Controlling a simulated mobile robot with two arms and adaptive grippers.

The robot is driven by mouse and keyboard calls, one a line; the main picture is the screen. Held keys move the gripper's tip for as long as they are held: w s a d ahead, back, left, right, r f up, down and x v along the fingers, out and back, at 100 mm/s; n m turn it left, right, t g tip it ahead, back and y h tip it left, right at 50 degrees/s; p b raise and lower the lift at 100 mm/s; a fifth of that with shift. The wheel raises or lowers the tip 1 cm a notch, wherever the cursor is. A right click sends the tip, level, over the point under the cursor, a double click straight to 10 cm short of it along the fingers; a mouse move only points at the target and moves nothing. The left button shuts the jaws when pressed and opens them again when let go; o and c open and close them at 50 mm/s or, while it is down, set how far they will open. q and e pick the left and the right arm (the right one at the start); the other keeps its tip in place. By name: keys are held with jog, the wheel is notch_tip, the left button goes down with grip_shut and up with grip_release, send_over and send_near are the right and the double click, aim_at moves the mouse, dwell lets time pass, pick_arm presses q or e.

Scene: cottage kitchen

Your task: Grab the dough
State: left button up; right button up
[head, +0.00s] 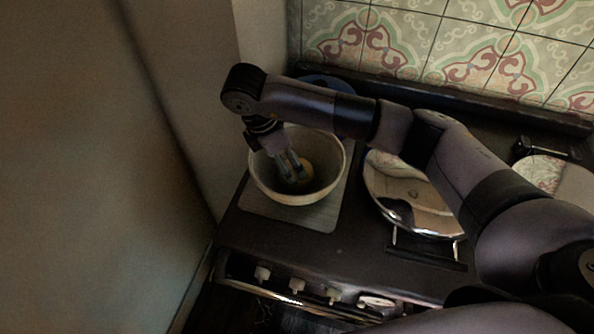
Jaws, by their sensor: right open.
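The dough (305,172) is a small yellowish lump inside a cream-coloured bowl (316,197), partly hidden by my right gripper. My right arm comes in from the right and bends down over the bowl. My right gripper (294,173) is open and reaches into the bowl, with its fingertips at the dough. I cannot tell whether the fingers touch it. My left gripper is not in the head view.
The bowl stands on a grey board (262,208) on the dark stove top (285,243). A shiny round lid (410,195) is to the right. Knobs (297,285) line the front edge. A large plain panel (90,180) bounds the left side, and a tiled wall (430,45) stands behind.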

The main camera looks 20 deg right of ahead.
jog(key=shift+d+f, duration=0.15)
jog(key=shift+f, duration=0.25)
jog(key=p+x, duration=0.1)
jog(key=x, duration=0.1)
jog(key=p+x, duration=0.2)
jog(key=shift+d+f, duration=0.2)
jog(key=shift+d, duration=0.3)
jog(key=shift+f, duration=0.35)
jog(key=shift+c, duration=0.2)
jog(key=shift+w, duration=0.1)
jog(key=c, duration=1.1)
jog(key=shift+c, duration=0.2)
jog(key=shift+r, duration=0.1)
